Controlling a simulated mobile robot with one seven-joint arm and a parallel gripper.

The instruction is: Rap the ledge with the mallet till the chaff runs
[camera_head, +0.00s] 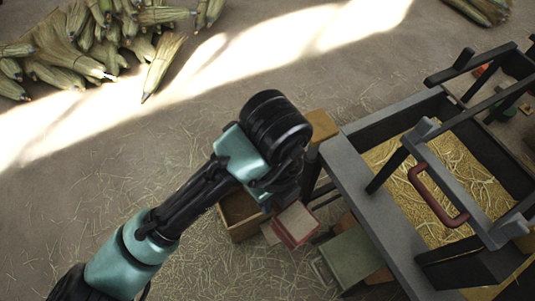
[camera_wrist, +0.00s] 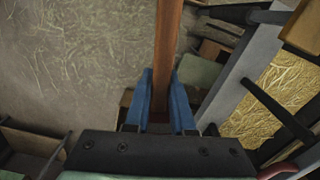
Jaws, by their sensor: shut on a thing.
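In the wrist view my gripper (camera_wrist: 161,76) is shut, its two blue fingers on a reddish-brown wooden handle (camera_wrist: 167,35), which I take for the mallet's. The handle runs out of the top of that view, and I cannot make out the mallet's head. In the head view my wrist hides the fingers and the grip. A grey ledge (camera_head: 365,200) forms the near-left side of a dark-framed bin. It also shows in the wrist view (camera_wrist: 243,68), to the right of the handle and apart from it. Straw-coloured chaff (camera_head: 390,155) lies in the bin.
A red curved handle (camera_head: 437,196) and dark crossbars stand over the bin. A wooden box (camera_head: 238,214), a red-sided block (camera_head: 297,223) and a greenish-topped stool (camera_head: 352,257) crowd below my wrist. Brooms (camera_head: 90,40) lie heaped at upper left. The straw-strewn floor left of my arm is clear.

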